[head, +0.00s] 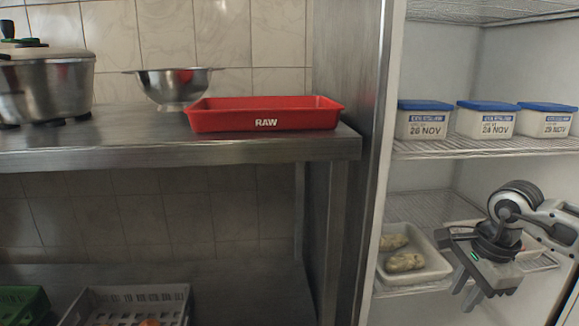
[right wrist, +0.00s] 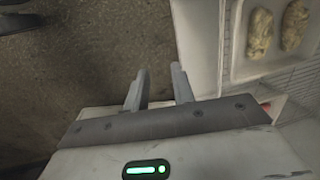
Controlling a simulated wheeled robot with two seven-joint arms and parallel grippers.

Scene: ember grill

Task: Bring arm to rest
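My right gripper (head: 468,295) is at the lower right of the head view, in front of the open fridge's lower shelf. In the right wrist view its two fingers (right wrist: 158,88) stand apart with nothing between them, above the brown floor. A white tray (head: 433,268) with pale pieces of food (head: 405,262) lies on the shelf to the left of the gripper. The tray also shows at the upper right of the wrist view (right wrist: 244,70), apart from the fingers. My left gripper is not in view.
A red tray marked RAW (head: 221,121) sits on the steel counter (head: 110,138) beside a metal colander (head: 172,88) and a large pot (head: 48,90). Blue-lidded tubs (head: 424,121) stand on the upper wire shelf (head: 450,149). A grey crate (head: 90,306) is below the counter.

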